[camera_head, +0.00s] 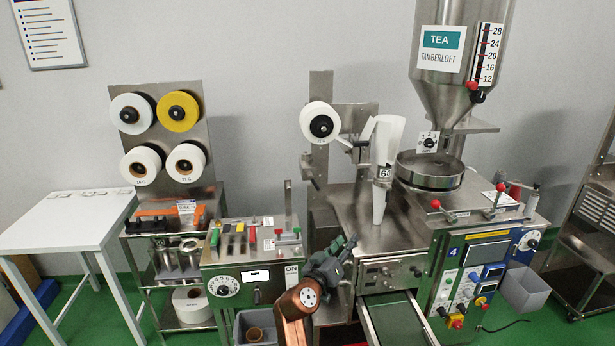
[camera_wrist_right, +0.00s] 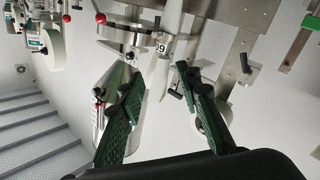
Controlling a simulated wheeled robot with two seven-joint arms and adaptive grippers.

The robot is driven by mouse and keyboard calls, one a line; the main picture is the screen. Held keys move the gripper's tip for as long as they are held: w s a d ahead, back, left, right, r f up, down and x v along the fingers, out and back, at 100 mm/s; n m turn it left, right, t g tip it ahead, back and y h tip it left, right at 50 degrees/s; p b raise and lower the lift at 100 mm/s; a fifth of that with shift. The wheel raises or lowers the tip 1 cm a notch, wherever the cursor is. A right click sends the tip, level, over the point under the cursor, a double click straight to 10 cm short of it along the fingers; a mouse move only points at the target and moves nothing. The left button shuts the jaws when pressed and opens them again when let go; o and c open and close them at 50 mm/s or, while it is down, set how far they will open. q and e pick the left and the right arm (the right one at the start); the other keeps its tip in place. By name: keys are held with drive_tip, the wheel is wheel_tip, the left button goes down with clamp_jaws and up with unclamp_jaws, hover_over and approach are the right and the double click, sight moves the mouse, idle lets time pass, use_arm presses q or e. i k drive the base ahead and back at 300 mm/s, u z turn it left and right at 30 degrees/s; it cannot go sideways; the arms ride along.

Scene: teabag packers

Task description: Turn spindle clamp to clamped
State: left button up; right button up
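The spindle (camera_head: 319,126) with its black hub carries a white film roll (camera_head: 307,118) on the upright metal plate of the packing machine, in the head view. A small lever-like metal part (camera_head: 310,183) sits on the plate below the roll. I cannot tell which part is the clamp or how it is set. My right gripper (camera_head: 349,243) is in front of the machine, lower than the roll. In the wrist view its two green fingers (camera_wrist_right: 156,68) are spread, with nothing between them. The roll (camera_wrist_right: 207,122) is partly hidden behind one finger there. My left gripper is not in view.

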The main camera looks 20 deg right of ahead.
sight(309, 174)
drive_tip(key=i, duration=1.1)
